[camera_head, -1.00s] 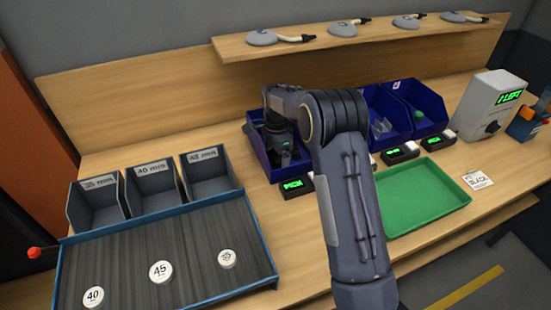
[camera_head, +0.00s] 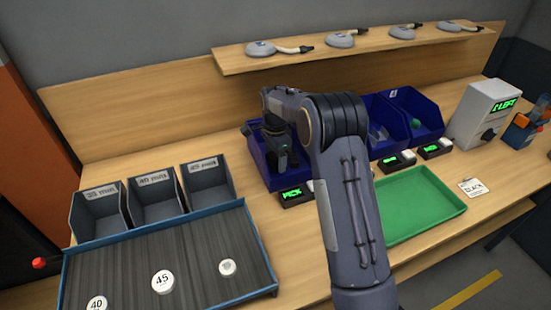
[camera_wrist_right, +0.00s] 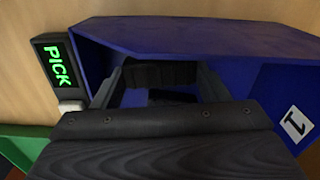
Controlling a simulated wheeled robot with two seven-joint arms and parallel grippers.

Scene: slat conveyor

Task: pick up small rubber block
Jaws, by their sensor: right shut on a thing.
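My right gripper (camera_head: 284,158) reaches down into the left blue bin (camera_head: 255,152), the one labelled 1 in the right wrist view (camera_wrist_right: 278,88). In the wrist view its two fingers (camera_wrist_right: 160,80) stand either side of a dark, ridged block (camera_wrist_right: 160,73), which I take as the small rubber block, and are shut on it. The block is low between the bin's walls, and I cannot tell whether it is clear of the bin floor. In the head view the block is hidden by the gripper and bin. My left gripper is not in view.
A lit PICK display (camera_head: 292,194) sits before the bin. Two more blue bins (camera_head: 415,112) stand to the right, partly behind my arm. A green tray (camera_head: 420,200) lies empty in front. Grey bins (camera_head: 155,200) and a slat conveyor (camera_head: 200,255) with numbered discs are at left.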

